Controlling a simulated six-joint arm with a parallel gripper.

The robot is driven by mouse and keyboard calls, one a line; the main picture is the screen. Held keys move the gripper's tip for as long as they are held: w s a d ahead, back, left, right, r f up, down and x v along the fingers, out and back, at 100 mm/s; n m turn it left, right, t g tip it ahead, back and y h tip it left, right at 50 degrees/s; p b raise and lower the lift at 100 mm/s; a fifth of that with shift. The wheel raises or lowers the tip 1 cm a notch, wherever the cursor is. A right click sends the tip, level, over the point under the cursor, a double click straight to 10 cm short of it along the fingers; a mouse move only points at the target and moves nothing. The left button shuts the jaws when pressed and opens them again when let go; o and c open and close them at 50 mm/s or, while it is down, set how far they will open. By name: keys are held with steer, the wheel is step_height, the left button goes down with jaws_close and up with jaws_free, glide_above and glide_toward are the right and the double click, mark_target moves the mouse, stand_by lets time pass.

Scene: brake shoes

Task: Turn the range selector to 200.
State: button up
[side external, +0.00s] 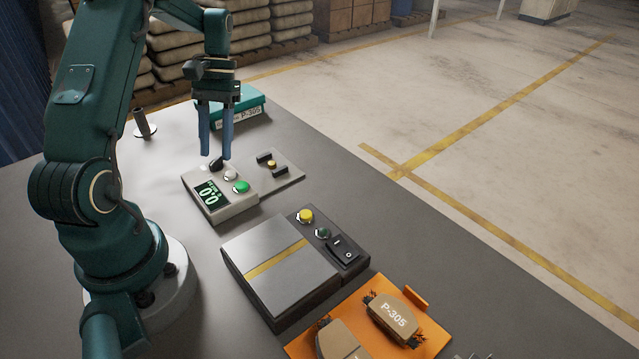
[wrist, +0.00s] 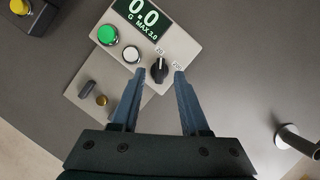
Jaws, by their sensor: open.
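The range selector is a black knob (side external: 216,165) on a light grey meter box (side external: 222,206); the knob also shows in the wrist view (wrist: 159,70). Its white pointer mark faces the 20 label (wrist: 160,51). The 200 label (wrist: 177,66) is beside the knob, partly by the right fingertip. The meter display (wrist: 143,16) reads 0.0. My gripper (side external: 215,157) is open, pointing down over the knob. In the wrist view its fingertips (wrist: 160,72) stand on either side of the knob, with gaps. Their exact height against the knob is hard to tell.
A green button (side external: 241,186) and white button (side external: 230,175) sit beside the knob.

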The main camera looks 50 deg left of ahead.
steer(key=shift+s+d+f, duration=0.15)
steer(key=shift+s+f, duration=0.1)
steer(key=shift+f, duration=0.4)
jaws_close()
steer(key=shift+m, duration=0.4)
steer(key=m+y, duration=0.1)
steer(key=m, duration=0.1)
steer(key=shift+w+d+m, duration=0.1)
steer(key=shift+d+m, duration=0.05)
steer(key=shift+m, duration=0.25)
steer(key=m+y, duration=0.1)
steer(key=m, duration=0.2)
steer(key=shift+d+m+g+y, duration=0.1)
steer(key=shift+m+g+y, duration=0.2)
steer(key=shift+y, duration=0.1)
steer(key=m, duration=0.2)
steer(key=m+y, duration=0.1)
steer(key=m, duration=0.1)
steer(key=m+y, duration=0.1)
steer(key=m, duration=0.1)
steer(key=shift+d+m, duration=0.25)
steer(key=shift+m, duration=0.15)
steer(key=shift+t, duration=0.4)
